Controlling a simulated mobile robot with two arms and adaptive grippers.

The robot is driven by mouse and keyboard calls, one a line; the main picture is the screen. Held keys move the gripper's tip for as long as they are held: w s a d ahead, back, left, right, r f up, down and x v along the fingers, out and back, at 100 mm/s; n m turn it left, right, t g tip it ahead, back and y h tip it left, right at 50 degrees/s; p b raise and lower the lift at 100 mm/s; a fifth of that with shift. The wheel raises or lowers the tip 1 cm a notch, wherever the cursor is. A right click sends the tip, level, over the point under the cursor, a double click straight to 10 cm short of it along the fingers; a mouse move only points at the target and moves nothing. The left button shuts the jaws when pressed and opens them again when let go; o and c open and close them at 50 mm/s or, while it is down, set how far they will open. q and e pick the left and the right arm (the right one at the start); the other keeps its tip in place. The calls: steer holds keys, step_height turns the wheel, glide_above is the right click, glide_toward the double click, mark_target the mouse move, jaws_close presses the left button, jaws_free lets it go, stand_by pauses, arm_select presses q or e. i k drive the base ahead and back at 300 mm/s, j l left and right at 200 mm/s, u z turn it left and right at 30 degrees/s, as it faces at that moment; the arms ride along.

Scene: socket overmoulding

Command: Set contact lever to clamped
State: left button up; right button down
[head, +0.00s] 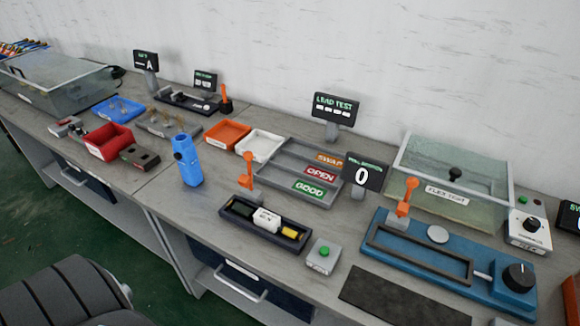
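Three orange-handled levers show in the head view, and no label tells which is the contact lever. One orange lever (247,170) stands upright behind a black fixture (237,222) that holds a white block (266,219) and a yellow piece. A second orange lever (407,196) stands upright, leaning slightly, on the blue fixture (385,262) at the right. A third orange lever (225,96) stands at the small station at the back left. Neither of my grippers is in view.
A green-button box (323,256) sits right of the black fixture. A blue handheld device (187,162) stands left of it. A sorting tray (268,169), the LEAD TEST display (336,108) and a counter display reading 0 (362,174) stand behind. A dark mat (400,297) lies at the front edge.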

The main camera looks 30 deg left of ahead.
mark_target(244, 180)
steer(key=j+z, duration=0.35)
steer(key=j, duration=0.15)
steer(key=j+z, duration=0.35)
steer(key=k+j+z, duration=0.2)
steer(key=j+z, duration=0.2)
steer(key=j, duration=0.15)
